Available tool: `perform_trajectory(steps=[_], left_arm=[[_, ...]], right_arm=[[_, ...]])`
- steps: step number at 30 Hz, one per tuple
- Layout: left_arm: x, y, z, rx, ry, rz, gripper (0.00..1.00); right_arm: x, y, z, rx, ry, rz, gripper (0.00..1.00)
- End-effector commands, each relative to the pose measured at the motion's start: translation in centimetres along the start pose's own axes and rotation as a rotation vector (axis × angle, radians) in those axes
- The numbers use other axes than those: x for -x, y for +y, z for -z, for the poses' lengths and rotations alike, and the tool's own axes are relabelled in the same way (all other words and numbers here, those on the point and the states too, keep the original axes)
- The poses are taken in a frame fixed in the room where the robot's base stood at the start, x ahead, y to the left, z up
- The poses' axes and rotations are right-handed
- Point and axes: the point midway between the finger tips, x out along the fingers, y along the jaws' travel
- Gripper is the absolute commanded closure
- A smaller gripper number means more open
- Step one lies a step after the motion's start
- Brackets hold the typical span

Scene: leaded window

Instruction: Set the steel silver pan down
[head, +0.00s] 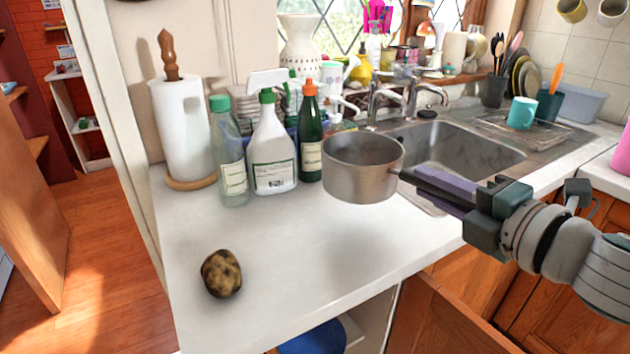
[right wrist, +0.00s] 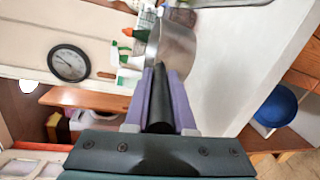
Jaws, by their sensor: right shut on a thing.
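The steel silver pan (head: 362,178) is in the head view, upright beside the bottles and left of the sink. It looks held a little above the white countertop (head: 330,250); a soft shadow lies on the counter below it. My right gripper (head: 435,190) comes in from the right and is shut on the pan's dark handle. In the right wrist view the black handle (right wrist: 161,100) runs between the two purple fingers, with the pan (right wrist: 172,45) beyond them. My left gripper is not in view.
A spray bottle (head: 272,150), a clear bottle (head: 228,155) and a green bottle (head: 310,135) stand close left of the pan. A potato (head: 221,273) lies near the counter's front left. The counter between is clear. The sink (head: 465,148) is to the right.

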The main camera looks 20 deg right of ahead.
Motion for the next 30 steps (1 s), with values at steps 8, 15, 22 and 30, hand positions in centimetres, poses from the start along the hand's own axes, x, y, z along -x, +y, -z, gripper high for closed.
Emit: perform_trajectory(steps=[8,15,22,30], left_arm=[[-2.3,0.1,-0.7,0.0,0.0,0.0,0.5],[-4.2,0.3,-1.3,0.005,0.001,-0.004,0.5],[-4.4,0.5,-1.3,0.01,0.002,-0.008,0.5],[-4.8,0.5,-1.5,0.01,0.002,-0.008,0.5]], right_arm=[[-0.8,-3.9,0.8,0.0,0.0,-0.006,1.0],[-1.4,-7.4,1.5,-0.002,-0.002,-0.005,1.0],[-1.4,-7.9,1.7,0.002,0.001,-0.007,1.0],[-1.5,-8.4,1.8,0.002,0.001,-0.006,1.0]])
